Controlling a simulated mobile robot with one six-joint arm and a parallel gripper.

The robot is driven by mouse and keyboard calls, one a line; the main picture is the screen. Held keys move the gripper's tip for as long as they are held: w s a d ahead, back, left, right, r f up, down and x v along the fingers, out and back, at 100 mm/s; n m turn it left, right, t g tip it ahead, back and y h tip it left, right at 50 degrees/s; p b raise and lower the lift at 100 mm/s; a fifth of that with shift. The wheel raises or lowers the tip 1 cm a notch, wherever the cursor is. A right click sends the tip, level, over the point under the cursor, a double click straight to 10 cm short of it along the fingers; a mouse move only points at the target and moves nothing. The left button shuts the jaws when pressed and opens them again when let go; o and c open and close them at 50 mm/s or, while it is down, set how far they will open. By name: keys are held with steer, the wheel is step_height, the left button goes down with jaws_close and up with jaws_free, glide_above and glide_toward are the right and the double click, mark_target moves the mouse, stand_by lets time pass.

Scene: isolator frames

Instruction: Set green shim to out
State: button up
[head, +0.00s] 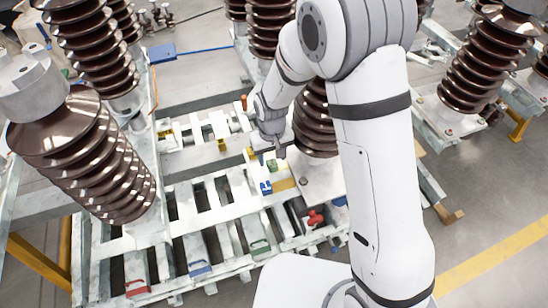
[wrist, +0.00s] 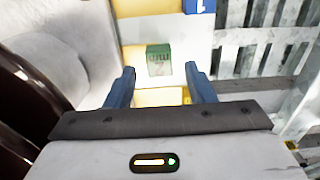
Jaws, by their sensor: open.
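A small green piece (wrist: 158,60) with dark markings lies on a pale and yellow block between and just beyond my fingertips in the wrist view. It also shows in the head view (head: 272,164), just below my gripper (head: 270,152). My gripper (wrist: 160,70) is open, its two blue-grey fingers apart with nothing held between them. A blue piece (head: 266,188) with a white mark sits near the green one, on the same yellow block (head: 284,184). It is cut by the top edge in the wrist view (wrist: 202,5). The green marking is too small to read surely.
A slatted pale metal frame (head: 228,205) lies below, with bars ending in red (head: 137,288), blue (head: 200,268) and green (head: 260,247) handles. A red knob (head: 315,217) stands right of them. Brown ribbed insulators (head: 105,160) rise around the frame; one (head: 316,118) is close beside my gripper.

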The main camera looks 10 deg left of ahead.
steer(key=shift+f, duration=1.35)
steer(key=shift+c, duration=0.2)
steer(key=shift+d, duration=0.1)
jaws_close()
